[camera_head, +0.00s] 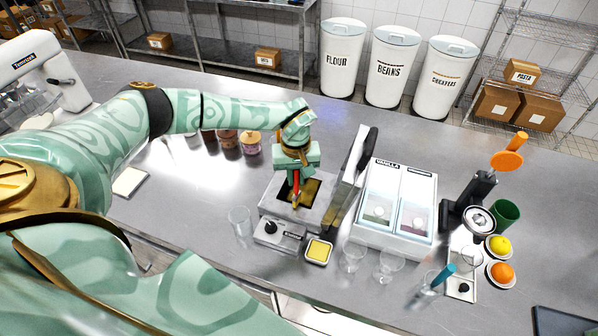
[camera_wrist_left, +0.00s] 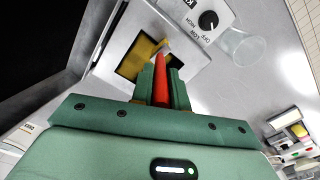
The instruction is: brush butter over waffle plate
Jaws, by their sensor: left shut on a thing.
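The waffle maker (camera_head: 273,232) stands open on the steel counter, its lid (camera_head: 352,172) tilted up on the right side. Its square lower waffle plate (camera_head: 311,191) is partly golden and partly dark; it also shows in the left wrist view (camera_wrist_left: 131,67). My left gripper (camera_head: 296,178) is above the plate, shut on a red-handled brush (camera_head: 296,190). In the left wrist view the red handle (camera_wrist_left: 161,84) stands between the fingers, and the brush's pale tip is over the plate; contact is unclear. A small square butter dish (camera_head: 319,251) sits in front of the waffle maker. My right gripper is out of view.
A clear glass (camera_head: 240,222) stands left of the waffle maker. A white vanilla dispenser (camera_head: 398,205) is right of the lid.

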